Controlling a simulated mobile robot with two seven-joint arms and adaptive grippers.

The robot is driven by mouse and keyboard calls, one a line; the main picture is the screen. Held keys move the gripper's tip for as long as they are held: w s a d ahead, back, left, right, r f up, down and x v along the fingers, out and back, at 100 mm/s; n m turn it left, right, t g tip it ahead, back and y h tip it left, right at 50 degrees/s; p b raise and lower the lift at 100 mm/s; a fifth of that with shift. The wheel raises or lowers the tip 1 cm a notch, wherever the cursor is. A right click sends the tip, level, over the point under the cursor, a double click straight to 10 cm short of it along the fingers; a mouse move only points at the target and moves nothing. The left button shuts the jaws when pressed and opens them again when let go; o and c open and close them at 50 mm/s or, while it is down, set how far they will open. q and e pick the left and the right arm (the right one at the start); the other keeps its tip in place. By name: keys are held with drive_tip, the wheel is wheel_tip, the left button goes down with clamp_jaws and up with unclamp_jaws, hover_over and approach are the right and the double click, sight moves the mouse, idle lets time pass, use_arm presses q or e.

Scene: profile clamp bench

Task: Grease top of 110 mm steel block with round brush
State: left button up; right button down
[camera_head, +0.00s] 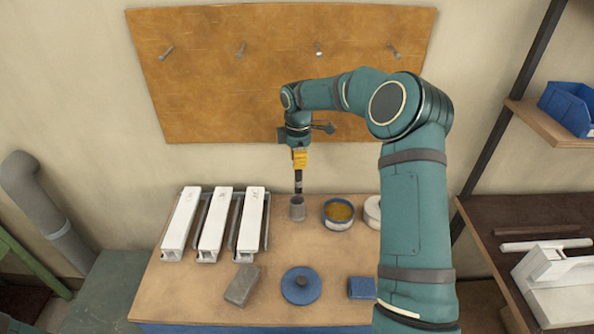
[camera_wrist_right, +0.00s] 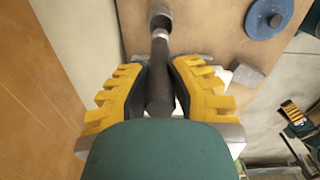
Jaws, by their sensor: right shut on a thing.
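My right gripper (camera_head: 300,158) is above the bench, shut on the dark handle of the round brush (camera_head: 298,182). In the right wrist view the handle (camera_wrist_right: 158,85) sits between the yellow jaws (camera_wrist_right: 158,90). The brush points down at a grey cup (camera_head: 297,208); its lower end is at the cup's mouth, and I cannot see the bristles. A grey block (camera_head: 242,285), likely the steel block, lies at the bench front, apart from the brush. A blue-rimmed pot (camera_head: 338,213) of yellow-brown grease stands right of the cup. Part of my left gripper (camera_wrist_right: 292,112) seems to show at the right wrist view's edge.
Three white profiles (camera_head: 215,225) lie in holders at the left. A blue disc with a knob (camera_head: 302,285) and a blue box (camera_head: 361,288) are at the front. A white round container (camera_head: 373,211) is partly behind my arm. A pegboard (camera_head: 280,75) hangs behind.

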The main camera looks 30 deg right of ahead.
drive_tip(key=s+d+t+h+b, duration=0.2)
drive_tip(key=s+d+h+b, duration=0.15)
drive_tip(key=s+d, duration=0.45)
wheel_tip(320, 180, down, 6)
drive_tip(key=s+a+b, duration=0.1)
drive_tip(key=s+b, duration=0.1)
drive_tip(key=b, duration=0.3)
drive_tip(key=shift+s+a+f+b, duration=0.2)
drive_tip(key=shift+s+a+b, duration=0.1)
drive_tip(key=shift+b, duration=0.05)
drive_tip(key=shift+f+b, duration=0.4)
drive_tip(key=shift+f, duration=0.2)
idle(0.9)
drive_tip(key=shift+f, duration=0.1)
idle(1.0)
